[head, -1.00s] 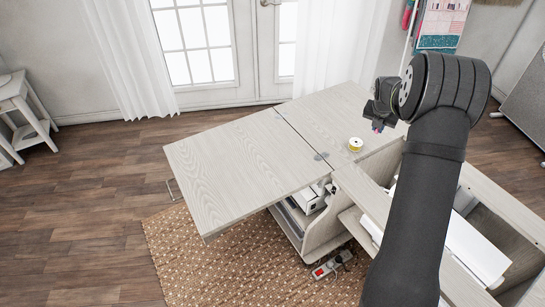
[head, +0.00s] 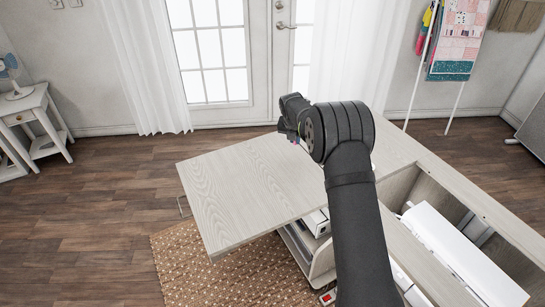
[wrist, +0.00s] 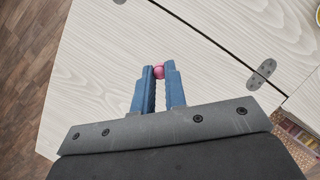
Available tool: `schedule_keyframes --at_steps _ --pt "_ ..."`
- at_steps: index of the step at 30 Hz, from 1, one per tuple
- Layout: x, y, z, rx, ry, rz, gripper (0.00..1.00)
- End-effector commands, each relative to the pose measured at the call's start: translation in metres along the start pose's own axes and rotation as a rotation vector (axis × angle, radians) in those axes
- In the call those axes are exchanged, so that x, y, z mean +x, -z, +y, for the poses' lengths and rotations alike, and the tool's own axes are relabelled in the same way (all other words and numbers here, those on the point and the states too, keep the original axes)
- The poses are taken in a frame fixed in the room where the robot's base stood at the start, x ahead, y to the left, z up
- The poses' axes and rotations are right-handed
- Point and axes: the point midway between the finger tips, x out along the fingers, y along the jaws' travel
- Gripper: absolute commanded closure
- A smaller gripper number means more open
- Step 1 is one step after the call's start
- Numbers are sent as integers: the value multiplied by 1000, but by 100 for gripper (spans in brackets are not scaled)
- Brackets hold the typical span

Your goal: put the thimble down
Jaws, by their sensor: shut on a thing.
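The thimble (wrist: 158,71) is small and pink and shows in the wrist view between the tips of my gripper (wrist: 161,76). The blue fingers are shut on it, one on each side. Below it in that view is the pale wood-grain top of the sewing cabinet (wrist: 105,60); I cannot tell the height between them. In the head view my gripper (head: 292,133) is over the cabinet top (head: 235,195), towards its far side.
A dark seam and a metal hinge (wrist: 262,73) cross the top. A yellow item (wrist: 317,17) is cut off at the wrist view's corner. The left leaf is clear.

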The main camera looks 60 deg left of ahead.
Motion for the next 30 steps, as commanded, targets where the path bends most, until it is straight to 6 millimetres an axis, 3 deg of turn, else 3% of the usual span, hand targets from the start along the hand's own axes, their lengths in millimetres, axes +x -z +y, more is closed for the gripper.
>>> schedule_keyframes --at_steps 3,10,16,24,30 --pt "18 5 29 -3 -1 0 100" --pt "37 9 62 0 -1 0 100" --pt "46 12 67 1 1 1 100" --pt "77 25 67 0 0 -1 100" --pt "77 25 66 1 0 -1 100"
